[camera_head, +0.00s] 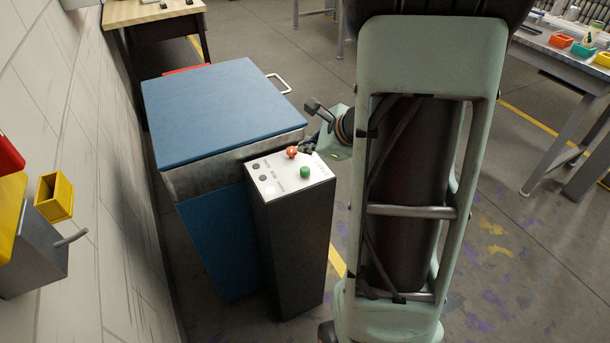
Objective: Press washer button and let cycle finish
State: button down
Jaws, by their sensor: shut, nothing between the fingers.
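The washer (215,110) is a blue box with a metal rim and its lid down, left of centre. Its dark control pedestal (292,245) stands in front, with a light grey sloped top panel. The panel carries a green button (305,172), an orange-red button (292,152), small dark knobs at its left and a pale white round light or button (270,191). My gripper (309,149) is shut and empty at the far right edge of the panel, close to the orange-red button. It is small and partly hidden, and I cannot tell whether it touches the panel.
My own arm column covers the centre right. A wall with a yellow bin (55,197) runs along the left. A wooden table (150,12) stands behind the washer. A workbench (560,42) with coloured bins is at the upper right. The floor at right is clear.

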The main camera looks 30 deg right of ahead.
aim_at(306, 171)
jog(key=shift+f+b, duration=1.5)
jog(key=shift+f, duration=0.5)
jog(key=shift+f, duration=0.2)
jog(key=shift+f+b, duration=0.25)
jog(key=shift+b, duration=0.35)
jog(key=shift+f+b, duration=0.9)
jog(key=shift+b, duration=0.1)
dwell(0.4)
jog(key=shift+r, duration=0.15)
jog(key=shift+r+p, duration=1.1)
jog(key=shift+r, duration=0.1)
jog(key=shift+r+p, duration=2)
jog(key=shift+r, duration=0.5)
